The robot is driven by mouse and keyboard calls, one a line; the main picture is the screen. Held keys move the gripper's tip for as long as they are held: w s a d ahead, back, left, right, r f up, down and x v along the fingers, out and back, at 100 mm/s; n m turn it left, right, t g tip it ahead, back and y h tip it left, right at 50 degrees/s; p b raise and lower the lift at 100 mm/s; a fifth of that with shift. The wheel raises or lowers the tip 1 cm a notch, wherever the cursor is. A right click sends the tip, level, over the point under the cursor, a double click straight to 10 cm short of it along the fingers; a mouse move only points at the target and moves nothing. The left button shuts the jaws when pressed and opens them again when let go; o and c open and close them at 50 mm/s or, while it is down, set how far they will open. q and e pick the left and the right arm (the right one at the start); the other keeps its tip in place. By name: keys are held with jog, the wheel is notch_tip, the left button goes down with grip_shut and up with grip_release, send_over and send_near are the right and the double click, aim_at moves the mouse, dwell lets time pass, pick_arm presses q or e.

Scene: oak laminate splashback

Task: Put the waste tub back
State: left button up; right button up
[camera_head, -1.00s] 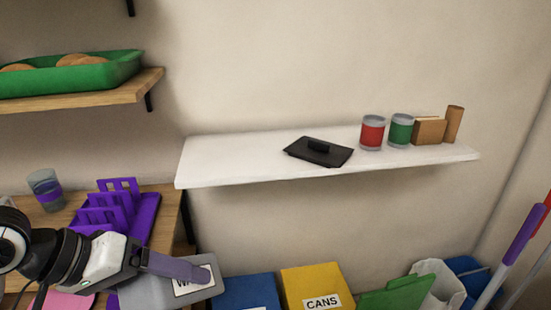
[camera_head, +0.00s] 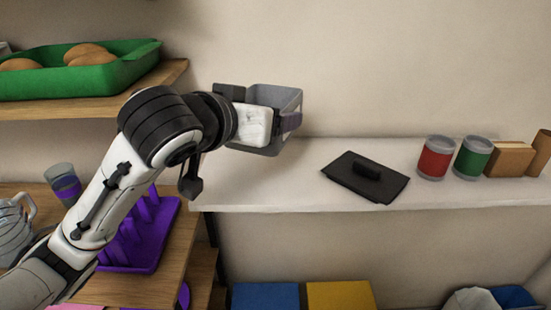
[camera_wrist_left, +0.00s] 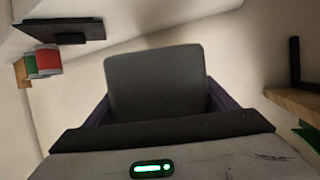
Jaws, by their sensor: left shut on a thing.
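The waste tub (camera_head: 268,146) is a grey, open-topped tub, held up in the air against the wall above the left end of the white shelf. My left gripper (camera_head: 284,118) is shut on it; a purple finger shows at its right side in the head view. In the left wrist view the tub (camera_wrist_left: 155,80) shows as a grey panel between the purple fingers of the gripper (camera_wrist_left: 163,104). A black flat lid with a handle (camera_head: 366,172) lies on the white shelf, to the right of and below the tub. My right gripper is not in view.
The white shelf (camera_head: 300,196) is bare left of the lid. A red can (camera_head: 436,158), a green can (camera_head: 473,158) and brown boxes (camera_head: 510,158) stand at its right. A wooden shelf with a green tray (camera_head: 80,80) is at upper left. Blue (camera_head: 265,296) and yellow bins (camera_head: 340,295) stand below.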

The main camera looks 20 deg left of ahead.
pick_arm(q)
jog(key=f, duration=0.2)
jog(key=shift+w+f, duration=0.2)
jog(key=shift+f, duration=0.15)
jog(key=f, duration=0.1)
jog(key=f+b, duration=0.1)
jog(key=f, duration=0.1)
jog(key=shift+s, duration=0.3)
notch_tip(320, 180, down, 4)
jog(key=shift+f+b, duration=0.1)
jog(key=shift+b, duration=0.2)
jog(key=o, duration=1.3)
jog(key=shift+f, duration=0.1)
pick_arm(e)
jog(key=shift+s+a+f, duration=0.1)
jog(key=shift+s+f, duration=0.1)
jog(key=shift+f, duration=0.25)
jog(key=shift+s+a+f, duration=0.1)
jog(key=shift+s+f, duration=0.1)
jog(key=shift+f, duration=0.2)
